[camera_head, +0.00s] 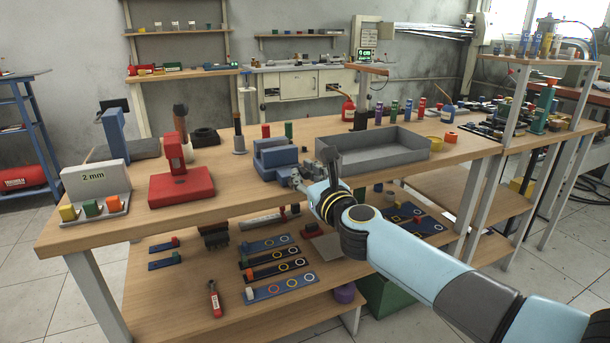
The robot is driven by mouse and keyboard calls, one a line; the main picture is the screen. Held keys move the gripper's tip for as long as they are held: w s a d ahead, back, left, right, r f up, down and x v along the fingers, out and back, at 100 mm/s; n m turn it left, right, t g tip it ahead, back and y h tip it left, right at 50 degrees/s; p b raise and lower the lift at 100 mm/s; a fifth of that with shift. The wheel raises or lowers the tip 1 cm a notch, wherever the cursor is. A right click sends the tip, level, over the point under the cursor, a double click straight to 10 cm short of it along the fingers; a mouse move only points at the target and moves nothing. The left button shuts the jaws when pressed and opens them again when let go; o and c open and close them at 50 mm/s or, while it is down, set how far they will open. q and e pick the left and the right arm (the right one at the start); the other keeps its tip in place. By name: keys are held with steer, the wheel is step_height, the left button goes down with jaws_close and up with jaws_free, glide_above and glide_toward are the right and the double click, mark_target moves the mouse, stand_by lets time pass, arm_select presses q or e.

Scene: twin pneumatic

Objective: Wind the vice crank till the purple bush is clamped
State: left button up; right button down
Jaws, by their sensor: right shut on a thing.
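The blue vice (275,156) stands near the front edge of the wooden bench, left of centre. My right gripper (303,181) reaches in from the lower right to the vice's right front side. It is shut on the vice crank, which is small and mostly hidden by the fingers. I cannot make out a bush between the vice jaws. A purple cylinder (394,108) stands upright farther back on the bench, and a purple round piece (345,293) lies on the lower shelf; I cannot tell whether either is the bush. My left gripper is out of view.
A grey open tray (420,147) lies just right of my gripper. A red press (181,187) and a "2 mm" block (95,183) stand left of the vice. Several coloured cylinders and a red oil can (348,108) stand behind.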

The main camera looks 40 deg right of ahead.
steer(key=c, duration=1.3)
jaws_free()
steer(key=shift+o, duration=0.2)
steer(key=v, duration=1.2)
